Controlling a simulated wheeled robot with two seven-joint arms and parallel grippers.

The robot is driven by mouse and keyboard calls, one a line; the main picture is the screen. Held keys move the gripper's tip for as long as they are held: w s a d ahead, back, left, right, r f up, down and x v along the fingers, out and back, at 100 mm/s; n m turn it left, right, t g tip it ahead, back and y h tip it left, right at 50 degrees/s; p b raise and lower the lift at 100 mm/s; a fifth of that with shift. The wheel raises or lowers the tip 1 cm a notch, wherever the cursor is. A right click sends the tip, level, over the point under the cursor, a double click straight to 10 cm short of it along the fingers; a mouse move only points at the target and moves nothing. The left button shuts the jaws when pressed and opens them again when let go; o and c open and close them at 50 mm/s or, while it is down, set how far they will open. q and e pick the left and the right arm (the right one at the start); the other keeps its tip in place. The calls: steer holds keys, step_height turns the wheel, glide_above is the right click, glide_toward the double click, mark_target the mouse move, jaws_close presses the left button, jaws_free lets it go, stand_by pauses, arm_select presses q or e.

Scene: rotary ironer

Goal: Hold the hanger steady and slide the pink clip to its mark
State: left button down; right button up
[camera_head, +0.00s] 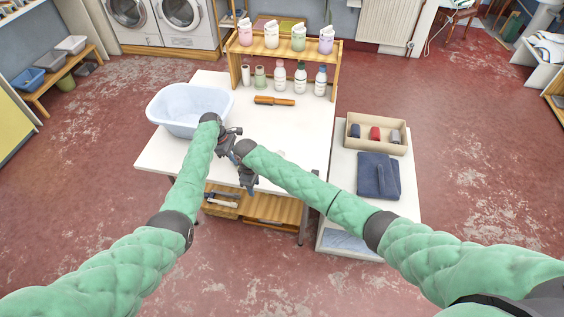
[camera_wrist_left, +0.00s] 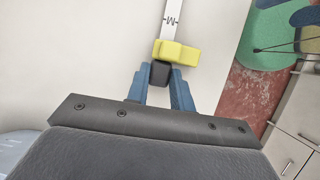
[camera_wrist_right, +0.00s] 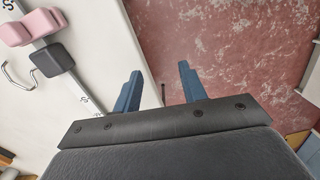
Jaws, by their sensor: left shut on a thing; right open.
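The hanger is a pale flat bar (camera_wrist_left: 172,22) with printed marks; one reads M. A yellow clip (camera_wrist_left: 177,52) sits on it, just beyond a dark block (camera_wrist_left: 160,74) held between the fingertips of my left gripper (camera_wrist_left: 162,82). In the right wrist view, the pink clip (camera_wrist_right: 28,28) is on the bar at the upper left, near a dark block (camera_wrist_right: 52,60) and a metal hook (camera_wrist_right: 18,77). An S mark shows lower on the bar. My right gripper (camera_wrist_right: 158,85) is open and empty, to the right of the bar. In the head view, the arms mostly hide the hanger.
The white table (camera_head: 290,140) holds a pale blue basin (camera_head: 188,106) at left and an orange-brown tool (camera_head: 274,100). A wooden rack (camera_head: 334,66) with bottles stands at the back. A side table at right holds a cardboard box (camera_head: 351,134) and folded dark cloth (camera_head: 378,177).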

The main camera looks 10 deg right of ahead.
steer(key=w+d+r+n+h, duration=0.1)
steer(key=w+d+r+h, duration=0.1)
steer(key=w+d+r, duration=0.3)
steer(key=w+d+r+h, duration=0.2)
steer(key=w+d+r, duration=0.1)
steer(key=w+r, duration=0.35)
steer(key=shift+g, duration=0.4)
steer(key=x, duration=0.7)
steer(key=s+x, duration=0.1)
steer(key=x, duration=0.3)
steer(key=shift+a+f, duration=0.15)
jaws_close()
